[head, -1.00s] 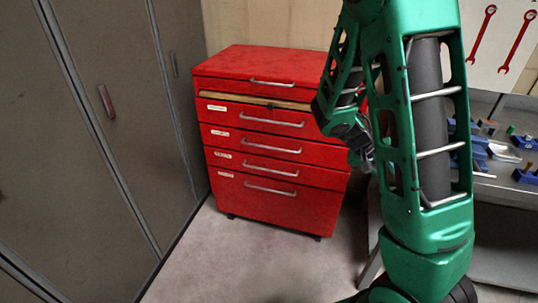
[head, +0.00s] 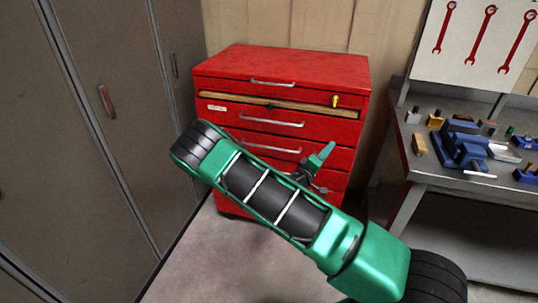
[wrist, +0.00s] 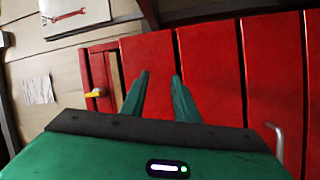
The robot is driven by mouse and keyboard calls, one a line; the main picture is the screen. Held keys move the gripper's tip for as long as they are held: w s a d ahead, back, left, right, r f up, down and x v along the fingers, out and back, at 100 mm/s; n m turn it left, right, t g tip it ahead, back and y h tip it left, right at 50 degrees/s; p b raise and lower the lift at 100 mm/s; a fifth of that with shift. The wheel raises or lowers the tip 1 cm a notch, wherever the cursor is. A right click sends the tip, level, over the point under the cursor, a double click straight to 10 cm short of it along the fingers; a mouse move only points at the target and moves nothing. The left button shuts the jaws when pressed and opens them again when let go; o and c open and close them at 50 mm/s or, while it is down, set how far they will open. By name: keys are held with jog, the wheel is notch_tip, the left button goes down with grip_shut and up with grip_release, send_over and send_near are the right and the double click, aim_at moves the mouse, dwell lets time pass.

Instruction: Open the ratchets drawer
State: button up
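The red drawer cabinet (head: 285,62) stands in the middle of the head view, with stacked drawers and silver bar handles. My arm hides much of the lower drawers. My gripper (wrist: 160,82) is open and empty, its fingers toward the red drawer fronts, which show sideways in the wrist view. A drawer handle (wrist: 278,142) shows at lower right there, apart from the fingers.
Grey lockers (head: 90,120) stand on the left. A workbench (head: 440,178) with tools stands on the right, below a board of red wrenches (head: 490,35). Some floor is clear before the cabinet.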

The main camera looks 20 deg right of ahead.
aim_at(270, 152)
jog(key=w+a+f+n+t+y, duration=0.3)
jog(key=a+f+n+t+y, duration=0.3)
jog(key=a, duration=0.4)
jog(key=w+a+f+n+t+y, duration=0.35)
jog(key=a+n+y, duration=0.3)
jog(key=a, duration=0.35)
jog(key=shift+n+g+h, duration=0.25)
jog(key=shift+n+h, duration=0.1)
jog(key=shift+n, duration=0.1)
jog(key=x, duration=1)
jog(key=shift+s+d+f, duration=0.1)
jog(key=shift+d+f, duration=0.15)
jog(key=shift+d, duration=0.05)
jog(key=shift+c, duration=0.7)
grip_shut()
